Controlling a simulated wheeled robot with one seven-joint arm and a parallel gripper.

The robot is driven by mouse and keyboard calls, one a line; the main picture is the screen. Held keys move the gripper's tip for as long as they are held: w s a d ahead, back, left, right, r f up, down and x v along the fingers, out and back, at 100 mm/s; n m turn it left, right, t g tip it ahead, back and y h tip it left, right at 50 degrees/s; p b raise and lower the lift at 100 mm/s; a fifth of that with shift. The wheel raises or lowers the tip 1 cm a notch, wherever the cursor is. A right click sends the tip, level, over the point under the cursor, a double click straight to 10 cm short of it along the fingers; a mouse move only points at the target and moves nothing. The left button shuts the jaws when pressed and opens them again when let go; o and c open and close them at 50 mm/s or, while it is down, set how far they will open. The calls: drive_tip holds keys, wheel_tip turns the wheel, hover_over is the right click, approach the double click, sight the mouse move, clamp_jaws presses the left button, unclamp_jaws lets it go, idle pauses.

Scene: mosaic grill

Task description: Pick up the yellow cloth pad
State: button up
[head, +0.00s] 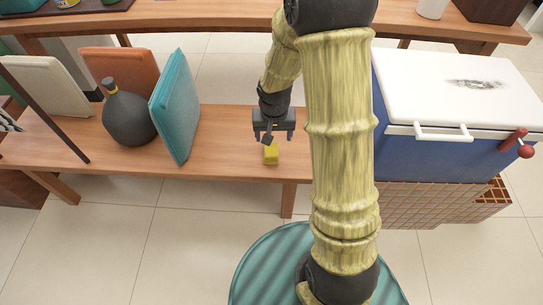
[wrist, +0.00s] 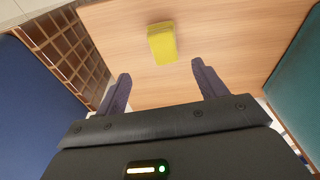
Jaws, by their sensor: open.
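The yellow cloth pad (head: 271,154) is a small block lying on the wooden bench (head: 230,140). It also shows in the wrist view (wrist: 163,43), near the top and beyond the fingertips. My gripper (head: 268,136) is above the bench, just behind the pad in the head view. In the wrist view my gripper (wrist: 160,77) has its two fingers spread wide with nothing between them. The pad lies ahead of the gap between them, apart from both fingers.
A blue cooler with a white lid (head: 450,85) stands right of the arm. A teal panel (head: 176,105), a dark round bottle (head: 129,118) and an orange panel (head: 122,70) stand on the bench's left side. Bare bench lies around the pad.

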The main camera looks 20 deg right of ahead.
sight(271, 150)
drive_tip(key=f, duration=0.1)
drive_tip(key=f+b, duration=0.1)
drive_tip(key=f, duration=0.2)
drive_tip(key=shift+w+d+f+b, duration=0.1)
drive_tip(key=shift+w+f+b, duration=0.25)
drive_tip(key=shift+w+f, duration=0.05)
drive_tip(key=f+b, duration=0.3)
drive_tip(key=f, duration=0.1)
drive_tip(key=shift+w+a+f, duration=0.1)
drive_tip(key=shift+w+a, duration=0.15)
drive_tip(key=shift+a, duration=0.05)
drive_tip(key=shift+w+f, duration=0.1)
drive_tip(key=shift+f, duration=0.45)
drive_tip(key=shift+r, duration=0.1)
drive_tip(key=c, duration=1.1)
drive_tip(key=shift+o, duration=0.2)
